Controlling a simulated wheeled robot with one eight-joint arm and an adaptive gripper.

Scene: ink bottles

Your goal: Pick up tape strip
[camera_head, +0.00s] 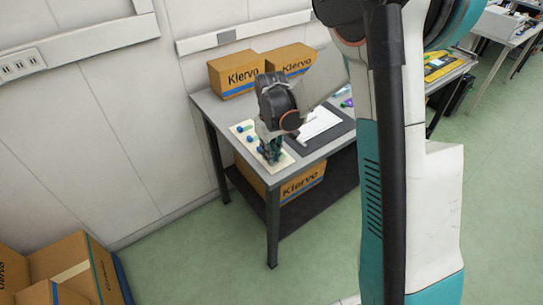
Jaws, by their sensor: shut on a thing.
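My gripper (271,157) points down over the cream board (287,161) at the near left part of the grey table (204,101). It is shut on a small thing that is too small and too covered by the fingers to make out. I cannot pick out the tape strip for certain. Small blue-topped ink bottles (250,139) stand on the board just left of my gripper. Whether the held thing touches the board cannot be told.
A white sheet (318,122) lies on a dark mat (338,139) right of my gripper. Cardboard boxes (236,74) stand at the table's back against the wall. Another box (304,183) sits on the lower shelf. More boxes (76,262) are on the floor at bottom left.

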